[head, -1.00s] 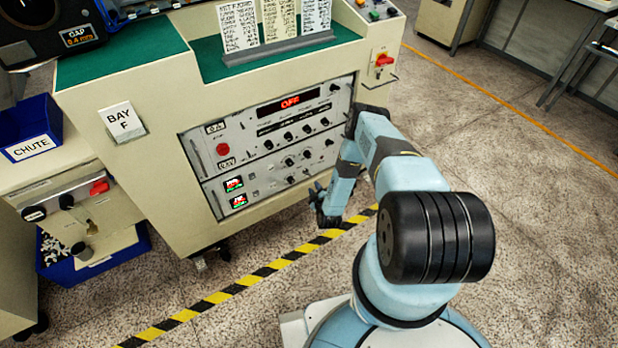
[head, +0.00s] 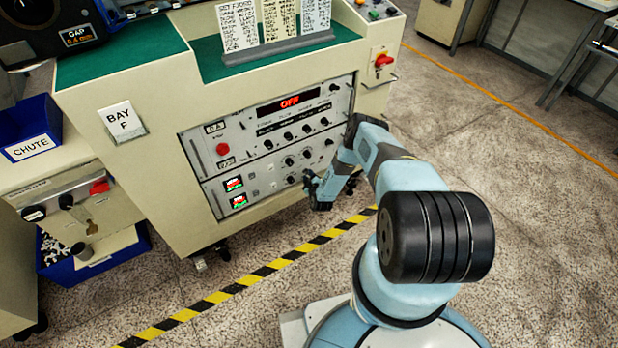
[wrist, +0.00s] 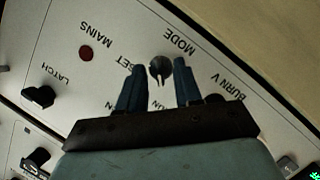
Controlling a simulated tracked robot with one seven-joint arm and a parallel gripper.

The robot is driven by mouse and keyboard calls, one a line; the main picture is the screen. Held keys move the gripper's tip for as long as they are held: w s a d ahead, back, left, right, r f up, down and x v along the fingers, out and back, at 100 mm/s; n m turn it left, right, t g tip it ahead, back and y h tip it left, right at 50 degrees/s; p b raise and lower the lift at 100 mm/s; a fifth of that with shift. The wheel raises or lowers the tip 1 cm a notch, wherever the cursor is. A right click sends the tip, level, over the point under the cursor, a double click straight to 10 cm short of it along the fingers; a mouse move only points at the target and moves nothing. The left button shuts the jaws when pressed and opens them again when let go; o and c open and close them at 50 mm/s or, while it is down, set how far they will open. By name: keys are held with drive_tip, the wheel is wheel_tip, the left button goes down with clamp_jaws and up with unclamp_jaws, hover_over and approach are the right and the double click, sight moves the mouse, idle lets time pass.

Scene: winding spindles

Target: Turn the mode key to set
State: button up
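In the wrist view the mode key (wrist: 160,68) is a small dark knob on the pale panel, under the upside-down word MODE. The word SET lies to its left, partly covered by a finger. A narrow pointed part of the key points down the picture, toward partly hidden letters ending in UN. My gripper (wrist: 159,72) is open, one dark finger on each side of the key, with narrow gaps; I see no clear contact. In the head view my gripper (head: 314,188) is at the lower right of the panel (head: 270,140); the key cannot be picked out there.
A black latch knob (wrist: 39,96) and a red mains lamp (wrist: 86,53) are left of the key. In the head view the display (head: 289,101) reads OFF. A red switch (head: 383,60) is at the cabinet's upper right. Open floor lies right of my arm.

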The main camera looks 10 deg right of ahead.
clamp_jaws()
idle(0.6)
drive_tip(key=shift+w+d+m+g+y, duration=0.1)
drive_tip(key=shift+d+m+g+y, duration=0.25)
drive_tip(key=shift+m+y, duration=1.3)
drive_tip(key=shift+w+d+m+g+y, duration=0.15)
drive_tip(key=shift+m+g+y, duration=0.55)
drive_tip(key=shift+m, duration=1.8)
drive_tip(key=shift+d+m+g+y, duration=0.25)
drive_tip(key=shift+m+y, duration=1.2)
drive_tip(key=shift+m, duration=0.6)
drive_tip(key=shift+d, duration=0.1)
